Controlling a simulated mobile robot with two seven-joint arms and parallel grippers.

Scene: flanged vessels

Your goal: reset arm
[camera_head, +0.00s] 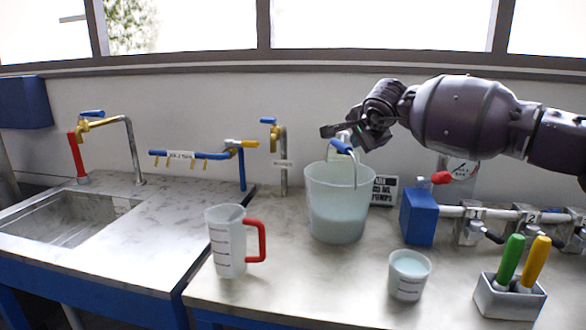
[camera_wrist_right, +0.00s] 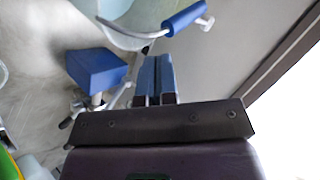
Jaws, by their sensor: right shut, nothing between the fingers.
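My right arm comes in from the right in the head view. The bucket holds pale liquid and stands on the counter. My left gripper is not in view.
A measuring jug with a red handle (camera_head: 228,240), a small cup (camera_head: 408,275) and a holder with green and yellow handles (camera_head: 510,297) stand on the counter. A blue box (camera_head: 418,217) with a valve pipe is at right. A sink (camera_head: 65,220) is at left.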

